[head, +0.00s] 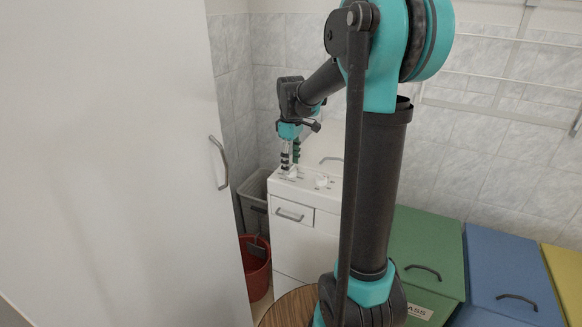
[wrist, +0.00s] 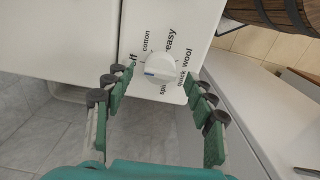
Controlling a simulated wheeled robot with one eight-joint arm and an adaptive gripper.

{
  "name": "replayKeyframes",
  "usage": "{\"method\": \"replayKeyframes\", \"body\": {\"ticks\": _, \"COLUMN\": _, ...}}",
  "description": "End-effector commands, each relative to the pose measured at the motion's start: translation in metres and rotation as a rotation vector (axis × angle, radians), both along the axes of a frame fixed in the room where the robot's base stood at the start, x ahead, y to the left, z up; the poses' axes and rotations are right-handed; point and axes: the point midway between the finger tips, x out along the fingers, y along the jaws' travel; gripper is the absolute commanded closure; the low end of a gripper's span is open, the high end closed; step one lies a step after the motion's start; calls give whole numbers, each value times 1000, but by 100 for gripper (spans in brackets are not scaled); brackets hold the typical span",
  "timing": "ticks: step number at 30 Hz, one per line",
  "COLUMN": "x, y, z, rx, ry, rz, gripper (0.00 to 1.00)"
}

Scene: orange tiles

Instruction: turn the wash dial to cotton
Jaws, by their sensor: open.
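The wash dial (wrist: 160,68) is a round white knob on a white panel (wrist: 205,22). Printed labels ring it: "cotton", "easy", "wool", "quick", what looks like "spin", and a partly covered one ending in "ff". In the head view my gripper (head: 289,166) is over the panel's left part.
A large white door (head: 110,160) fills the left. A red bucket (head: 256,268) and grey bin (head: 253,190) stand beside the cabinet. Green (head: 430,245) and blue bins (head: 510,275) stand right.

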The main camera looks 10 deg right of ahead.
Motion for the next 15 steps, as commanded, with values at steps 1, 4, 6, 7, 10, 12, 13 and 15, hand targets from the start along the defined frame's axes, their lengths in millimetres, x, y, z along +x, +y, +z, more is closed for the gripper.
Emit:
{"method": "replayKeyframes", "body": {"ticks": 1, "x": 0, "y": 0, "z": -6, "rx": 0, "ry": 0, "rz": 0, "gripper": 45}}
{"method": "replayKeyframes", "body": {"ticks": 4, "x": 0, "y": 0, "z": -14, "rx": 0, "ry": 0, "rz": 0, "gripper": 45}}
{"method": "replayKeyframes", "body": {"ticks": 6, "x": 0, "y": 0, "z": -17, "rx": 0, "ry": 0, "rz": 0, "gripper": 45}}
{"method": "replayKeyframes", "body": {"ticks": 7, "x": 0, "y": 0, "z": -17, "rx": 0, "ry": 0, "rz": 0, "gripper": 45}}
{"method": "replayKeyframes", "body": {"ticks": 10, "x": 0, "y": 0, "z": -18, "rx": 0, "ry": 0, "rz": 0, "gripper": 45}}
{"method": "replayKeyframes", "body": {"ticks": 12, "x": 0, "y": 0, "z": -18, "rx": 0, "ry": 0, "rz": 0, "gripper": 45}}
{"method": "replayKeyframes", "body": {"ticks": 13, "x": 0, "y": 0, "z": -18, "rx": 0, "ry": 0, "rz": 0, "gripper": 45}}
{"method": "replayKeyframes", "body": {"ticks": 15, "x": 0, "y": 0, "z": -18, "rx": 0, "ry": 0, "rz": 0, "gripper": 45}}
